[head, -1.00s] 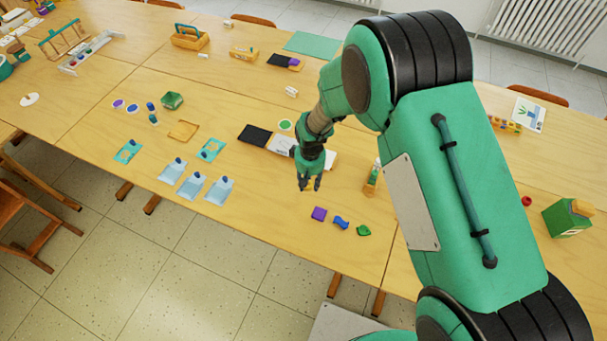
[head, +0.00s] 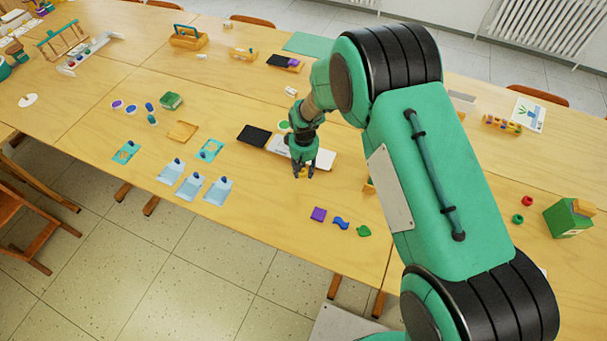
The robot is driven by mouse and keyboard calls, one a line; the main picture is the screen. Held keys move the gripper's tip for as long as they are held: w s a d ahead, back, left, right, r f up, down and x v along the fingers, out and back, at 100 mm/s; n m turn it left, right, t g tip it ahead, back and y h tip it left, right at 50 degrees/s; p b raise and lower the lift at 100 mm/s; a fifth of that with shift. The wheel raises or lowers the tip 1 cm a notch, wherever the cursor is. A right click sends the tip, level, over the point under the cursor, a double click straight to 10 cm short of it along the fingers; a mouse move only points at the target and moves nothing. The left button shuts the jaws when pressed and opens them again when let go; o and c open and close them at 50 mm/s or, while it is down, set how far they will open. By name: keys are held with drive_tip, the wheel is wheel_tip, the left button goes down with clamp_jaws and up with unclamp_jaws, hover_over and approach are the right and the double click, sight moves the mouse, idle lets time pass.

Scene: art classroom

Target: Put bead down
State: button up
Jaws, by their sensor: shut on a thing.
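My gripper (head: 304,174) is over the front half of the table, just at the near edge of a white sheet or tray (head: 326,158). It points down and is shut on a small yellow-orange bead (head: 304,171), mostly hidden between the fingers. I cannot tell whether the bead touches the table. A red bead (head: 527,201) and a green bead (head: 517,218) lie apart on the table at the right.
A green box (head: 567,219) stands far right.

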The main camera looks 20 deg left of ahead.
drive_tip(key=shift+f, duration=1.35)
drive_tip(key=shift+f+b, duration=0.15)
drive_tip(key=shift+b, duration=0.15)
drive_tip(key=o, duration=0.7)
wheel_tip(320, 180, up, 12)
drive_tip(key=shift+r+p, duration=0.15)
drive_tip(key=shift+p, duration=0.85)
